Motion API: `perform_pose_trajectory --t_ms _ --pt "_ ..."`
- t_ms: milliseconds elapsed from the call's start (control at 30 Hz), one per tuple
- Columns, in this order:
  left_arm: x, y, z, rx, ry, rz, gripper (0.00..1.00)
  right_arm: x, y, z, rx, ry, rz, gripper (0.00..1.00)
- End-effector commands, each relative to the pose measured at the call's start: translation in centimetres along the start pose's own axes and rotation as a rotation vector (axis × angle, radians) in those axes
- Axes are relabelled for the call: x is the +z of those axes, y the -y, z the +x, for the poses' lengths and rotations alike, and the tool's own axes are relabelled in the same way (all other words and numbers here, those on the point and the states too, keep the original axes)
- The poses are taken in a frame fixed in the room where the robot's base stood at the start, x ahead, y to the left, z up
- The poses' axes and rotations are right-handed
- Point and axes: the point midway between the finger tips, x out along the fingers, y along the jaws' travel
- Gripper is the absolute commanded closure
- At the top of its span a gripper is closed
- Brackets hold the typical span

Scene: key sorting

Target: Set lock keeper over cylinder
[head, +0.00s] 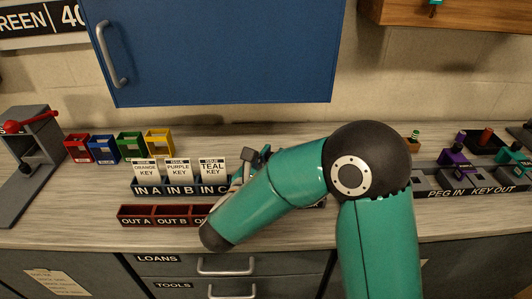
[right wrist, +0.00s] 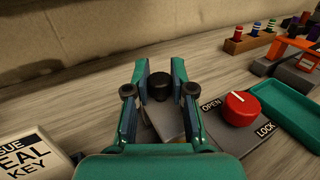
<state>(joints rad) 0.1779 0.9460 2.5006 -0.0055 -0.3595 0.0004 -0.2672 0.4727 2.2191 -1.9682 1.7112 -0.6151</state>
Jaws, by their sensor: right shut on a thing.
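In the right wrist view my right gripper (right wrist: 160,70) is shut on a black knob (right wrist: 160,86). The knob stands over a grey plate-like piece (right wrist: 166,122), perhaps the lock keeper; I cannot tell whether the plate touches the counter. No cylinder can be told apart; the gripper hides what is below. In the head view my right gripper (head: 257,156) is mostly hidden behind my teal arm, right of the IN C bin. My left gripper is not in view.
A teal tray (right wrist: 290,115) lies right of the red knob. A wooden block (right wrist: 248,42) holds several striped pegs. The IN bins (head: 165,188) with cards and the dark red OUT tray (head: 165,221) lie left of my arm. A blue cabinet (head: 215,50) hangs above.

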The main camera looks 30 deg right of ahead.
Motion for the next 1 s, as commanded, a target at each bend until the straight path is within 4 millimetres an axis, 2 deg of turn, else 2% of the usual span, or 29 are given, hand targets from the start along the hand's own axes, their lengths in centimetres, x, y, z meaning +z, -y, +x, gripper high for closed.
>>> perform_pose_trajectory --t_ms 200,233,367,767,867,1000 --pt "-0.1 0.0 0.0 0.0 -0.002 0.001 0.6 -0.1 -0.5 -0.5 0.007 0.0 -0.004 1.0" --pt "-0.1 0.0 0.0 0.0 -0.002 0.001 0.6 -0.1 -0.6 -0.5 0.008 0.0 -0.004 0.73" --pt "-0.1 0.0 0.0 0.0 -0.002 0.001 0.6 0.0 -0.7 -0.6 0.01 0.0 -0.004 0.52" --pt "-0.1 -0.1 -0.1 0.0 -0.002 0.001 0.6 0.0 -0.8 -1.0 0.012 0.001 -0.003 0.5" --pt "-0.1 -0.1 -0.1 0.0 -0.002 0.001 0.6 0.0 -0.8 -1.9 0.013 0.0 -0.005 0.5" --pt "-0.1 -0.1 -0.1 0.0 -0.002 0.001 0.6 0.0 -1.0 -4.2 0.017 0.002 -0.005 0.5"
